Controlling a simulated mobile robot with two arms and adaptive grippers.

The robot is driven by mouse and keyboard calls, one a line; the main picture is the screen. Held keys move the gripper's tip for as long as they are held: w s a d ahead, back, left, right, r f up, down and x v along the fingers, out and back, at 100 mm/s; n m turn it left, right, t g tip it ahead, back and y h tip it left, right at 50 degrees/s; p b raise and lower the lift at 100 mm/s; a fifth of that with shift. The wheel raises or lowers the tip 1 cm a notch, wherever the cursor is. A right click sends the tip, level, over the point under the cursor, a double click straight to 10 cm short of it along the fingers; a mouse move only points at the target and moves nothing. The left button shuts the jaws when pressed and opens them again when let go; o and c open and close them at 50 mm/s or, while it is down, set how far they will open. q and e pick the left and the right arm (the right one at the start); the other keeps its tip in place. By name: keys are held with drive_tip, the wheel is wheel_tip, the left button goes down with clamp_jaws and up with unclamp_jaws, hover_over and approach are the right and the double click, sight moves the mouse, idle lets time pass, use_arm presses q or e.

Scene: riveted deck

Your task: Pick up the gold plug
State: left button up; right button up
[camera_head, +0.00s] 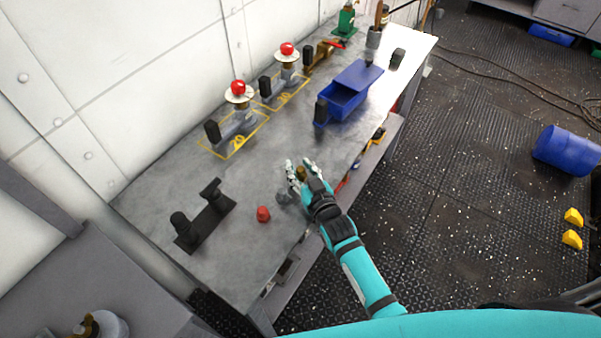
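The gold plug (301,173) stands on the grey workbench (255,175) near its front edge, a small brownish-gold piece partly hidden by my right gripper. My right gripper (299,163) reaches in from the lower right, with its two pale fingers spread on either side of the plug. The fingers look open; whether either one touches the plug is too small to tell. My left gripper is not in view.
A red plug (263,214) and a dark grey piece (282,197) stand close to the left of my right gripper. A black two-post holder (206,222) is further left. A blue bin (343,98) and red-topped devices (238,90) stand behind.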

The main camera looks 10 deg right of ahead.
clamp_jaws()
idle(0.5)
